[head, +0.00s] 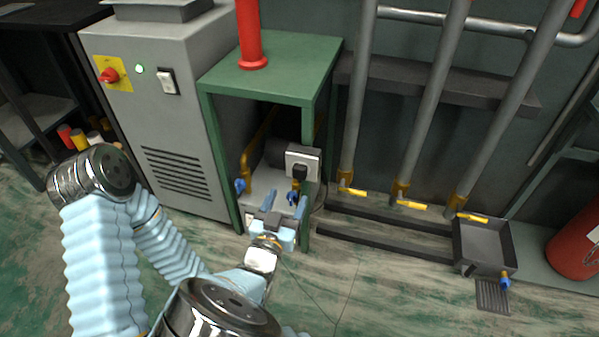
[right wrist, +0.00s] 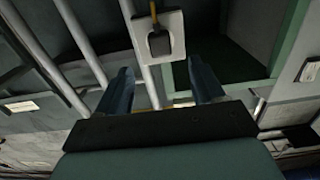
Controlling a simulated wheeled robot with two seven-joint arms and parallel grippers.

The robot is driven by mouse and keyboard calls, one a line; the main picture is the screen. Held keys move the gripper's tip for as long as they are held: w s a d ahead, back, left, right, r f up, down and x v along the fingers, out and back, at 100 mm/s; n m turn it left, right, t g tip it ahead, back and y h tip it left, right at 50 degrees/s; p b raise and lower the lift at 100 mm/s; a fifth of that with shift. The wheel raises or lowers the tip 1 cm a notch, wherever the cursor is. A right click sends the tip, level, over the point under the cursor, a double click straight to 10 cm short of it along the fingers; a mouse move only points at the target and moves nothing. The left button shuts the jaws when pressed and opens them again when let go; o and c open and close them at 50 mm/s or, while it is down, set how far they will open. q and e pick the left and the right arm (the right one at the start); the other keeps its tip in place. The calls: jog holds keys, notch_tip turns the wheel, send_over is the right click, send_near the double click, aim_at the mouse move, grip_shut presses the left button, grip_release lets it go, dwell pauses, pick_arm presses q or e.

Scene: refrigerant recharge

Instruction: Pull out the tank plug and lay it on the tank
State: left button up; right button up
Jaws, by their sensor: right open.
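A black plug (head: 300,172) sits in a pale square socket plate (head: 312,158) on the front of the green stand. In the right wrist view the plug (right wrist: 159,43) and the plate (right wrist: 176,22) show just beyond the fingers, with a cord at the plug. My right gripper (head: 284,201) is open and empty, just below and in front of the plug, apart from it. In the right wrist view the open fingers (right wrist: 160,80) lie to either side below the plug. A pale surface (head: 262,183) inside the stand is partly hidden; I cannot tell if it is the tank. My left gripper is out of view.
The green stand (head: 290,62) bears a red post (head: 250,35). A grey cabinet (head: 170,110) stands close on the left. Grey pipes (head: 430,100) and a dark tray (head: 484,243) are on the right. The floor in front is clear.

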aim_at(298, 175)
jog(key=shift+b+x, duration=0.65)
jog(key=shift+x, duration=3.6)
grip_shut()
jog(key=shift+p+v, duration=0.4)
jog(key=shift+v, duration=2.6)
